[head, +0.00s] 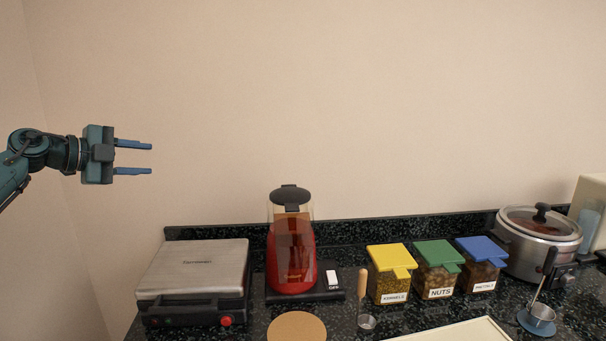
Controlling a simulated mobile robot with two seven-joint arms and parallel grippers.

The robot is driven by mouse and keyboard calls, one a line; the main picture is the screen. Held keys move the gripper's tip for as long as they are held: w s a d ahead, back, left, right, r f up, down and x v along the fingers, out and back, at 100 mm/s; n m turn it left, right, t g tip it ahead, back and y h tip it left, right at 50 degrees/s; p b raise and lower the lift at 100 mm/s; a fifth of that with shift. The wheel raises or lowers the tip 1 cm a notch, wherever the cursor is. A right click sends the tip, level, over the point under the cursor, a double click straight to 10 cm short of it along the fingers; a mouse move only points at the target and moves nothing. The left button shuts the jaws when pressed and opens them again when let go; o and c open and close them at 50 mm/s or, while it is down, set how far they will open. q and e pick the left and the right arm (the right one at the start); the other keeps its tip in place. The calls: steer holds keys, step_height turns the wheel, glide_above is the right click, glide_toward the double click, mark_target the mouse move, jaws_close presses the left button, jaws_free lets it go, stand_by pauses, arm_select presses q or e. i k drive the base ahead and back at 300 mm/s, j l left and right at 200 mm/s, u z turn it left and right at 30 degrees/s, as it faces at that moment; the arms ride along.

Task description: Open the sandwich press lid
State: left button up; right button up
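The sandwich press (192,284) stands at the left end of the dark counter. Its flat metal lid (197,266) is down over the black base. A red knob (226,320) shows low on its front. My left gripper (151,158) is up in the air above and to the left of the press, well apart from it. Its two blue fingers point right with a gap between them, and nothing is in them. My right gripper is not in view.
A red-filled dispenser (291,250) stands close right of the press. A round wooden board (297,327) lies in front. Yellow-, green- and blue-lidded containers (438,269) and a lidded cooker (540,240) stand farther right. The air above the press is clear.

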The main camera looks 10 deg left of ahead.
mark_target(207, 275)
steer(key=k, duration=1)
